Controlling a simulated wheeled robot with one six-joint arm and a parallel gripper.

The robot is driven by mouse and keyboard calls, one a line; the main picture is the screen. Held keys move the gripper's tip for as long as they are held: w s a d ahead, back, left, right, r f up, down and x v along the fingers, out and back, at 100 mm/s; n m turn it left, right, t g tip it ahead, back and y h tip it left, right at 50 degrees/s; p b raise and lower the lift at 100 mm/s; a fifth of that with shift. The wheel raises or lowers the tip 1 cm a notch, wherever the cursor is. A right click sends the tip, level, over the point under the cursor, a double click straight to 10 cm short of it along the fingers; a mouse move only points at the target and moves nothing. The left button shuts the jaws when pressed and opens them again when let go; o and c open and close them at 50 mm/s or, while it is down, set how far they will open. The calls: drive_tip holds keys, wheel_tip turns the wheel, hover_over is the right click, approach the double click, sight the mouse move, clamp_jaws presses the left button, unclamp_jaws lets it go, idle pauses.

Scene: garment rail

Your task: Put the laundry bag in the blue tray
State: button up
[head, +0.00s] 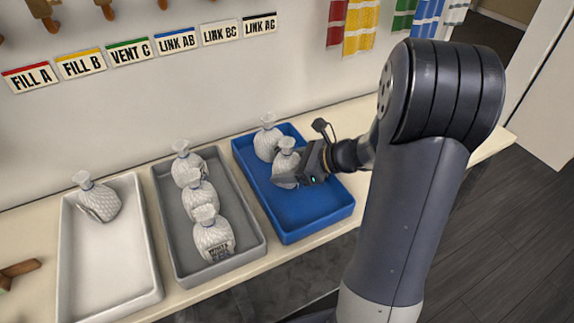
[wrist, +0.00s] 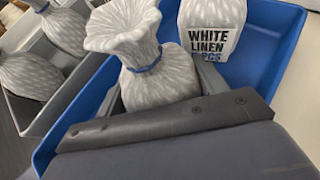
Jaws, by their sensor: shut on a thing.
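The blue tray (head: 312,218) stands at the right of a row of trays on the counter. My gripper (head: 290,172) is over the blue tray and shut on a white laundry bag (head: 286,155) with a tied neck. In the wrist view the held laundry bag (wrist: 150,85) is upright between the fingers, its blue tie showing. Whether its bottom touches the tray floor is hidden. Another laundry bag (head: 267,138) sits in the far end of the blue tray; its "WHITE LINEN" label (wrist: 215,42) shows in the wrist view.
A grey tray (head: 228,267) holds several white bags. A white tray (head: 110,270) at the left holds one bag (head: 97,200). Labels (head: 130,51) are on the wall behind. The near part of the blue tray is clear.

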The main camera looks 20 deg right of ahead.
drive_tip(key=o, duration=1.1)
drive_tip(key=shift+r, duration=0.2)
drive_tip(key=p+v, duration=0.1)
drive_tip(key=v, duration=1.1)
drive_tip(key=shift+f+p, duration=0.1)
drive_tip(key=shift+p, duration=0.25)
drive_tip(key=b+x, duration=0.1)
drive_tip(key=x, duration=1.1)
drive_tip(key=shift+a+f+b, duration=0.15)
drive_tip(key=shift+f+b, duration=0.2)
drive_tip(key=shift+b, duration=0.05)
drive_tip(key=shift+r+p, duration=0.45)
drive_tip(key=shift+r, duration=1)
